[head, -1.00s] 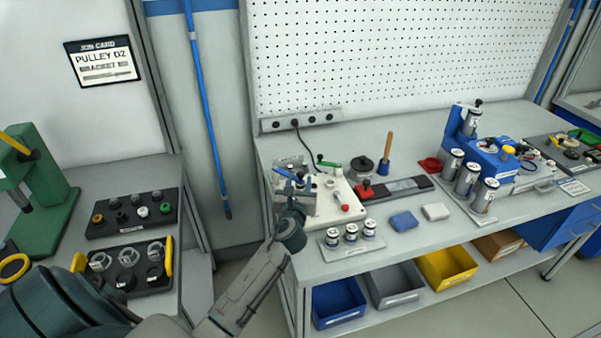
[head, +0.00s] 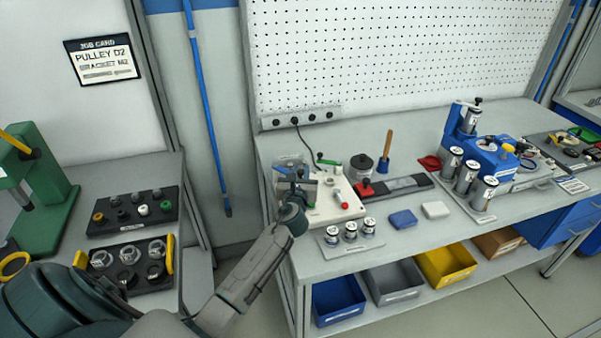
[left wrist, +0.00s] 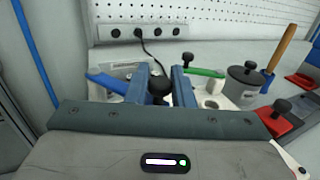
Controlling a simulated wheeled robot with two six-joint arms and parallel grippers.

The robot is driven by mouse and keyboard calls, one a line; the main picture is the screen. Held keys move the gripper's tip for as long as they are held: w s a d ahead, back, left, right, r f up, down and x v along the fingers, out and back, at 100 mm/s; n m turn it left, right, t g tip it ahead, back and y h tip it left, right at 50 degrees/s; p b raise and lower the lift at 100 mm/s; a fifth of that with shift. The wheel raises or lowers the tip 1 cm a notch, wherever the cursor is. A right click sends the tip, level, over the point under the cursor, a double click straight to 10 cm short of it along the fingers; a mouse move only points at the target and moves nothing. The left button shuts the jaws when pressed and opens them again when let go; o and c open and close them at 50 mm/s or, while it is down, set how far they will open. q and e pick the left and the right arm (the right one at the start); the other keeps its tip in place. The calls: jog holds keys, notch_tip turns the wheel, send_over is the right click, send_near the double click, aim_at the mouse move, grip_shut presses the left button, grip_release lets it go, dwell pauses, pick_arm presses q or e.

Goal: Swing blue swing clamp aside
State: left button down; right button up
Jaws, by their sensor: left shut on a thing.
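The blue swing clamp (left wrist: 108,82) shows in the left wrist view as a blue bar reaching left from my fingers. A small part of it also shows in the head view (head: 281,169). My left gripper (left wrist: 160,88) has its two fingers on either side of the clamp's black knob (left wrist: 160,84) and is shut on it. In the head view the left gripper (head: 298,181) is over the left part of the white fixture plate (head: 330,211) and hides much of the clamp. My right gripper is in neither view.
A green lever (head: 330,162) with a black knob stands just right of the gripper. A dark round pot (head: 361,167), a red block (head: 366,189) and small cylinders on a tray (head: 349,231) are close by. A power strip (head: 302,118) runs along the wall behind.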

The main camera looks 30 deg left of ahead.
pick_arm(q)
jog(key=shift+w+f+n+g+y+b, duration=0.2)
jog(key=shift+w+n+g+y+b, duration=0.1)
jog(key=shift+w+n+y+b, duration=0.25)
jog(key=shift+w+n+g+y+b, duration=0.75)
jog(key=shift+n+g+y+b, duration=0.25)
jog(key=shift+y, duration=0.25)
jog(key=shift+w+a+r+n+g+y+b, duration=0.1)
jog(key=shift+w+a+n+g+y+b, duration=0.2)
jog(key=shift+w+n+g+y+b, duration=0.6)
jog(key=shift+s, duration=0.2)
jog(key=c, duration=1.3)
grip_release()
jog(key=shift+c, duration=0.2)
jog(key=b+v, duration=0.1)
jog(key=v, duration=0.8)
jog(key=shift+s+d+b, duration=0.1)
jog(key=shift+d+b, duration=0.2)
jog(key=shift+d, duration=0.05)
jog(key=shift+s+d, duration=0.45)
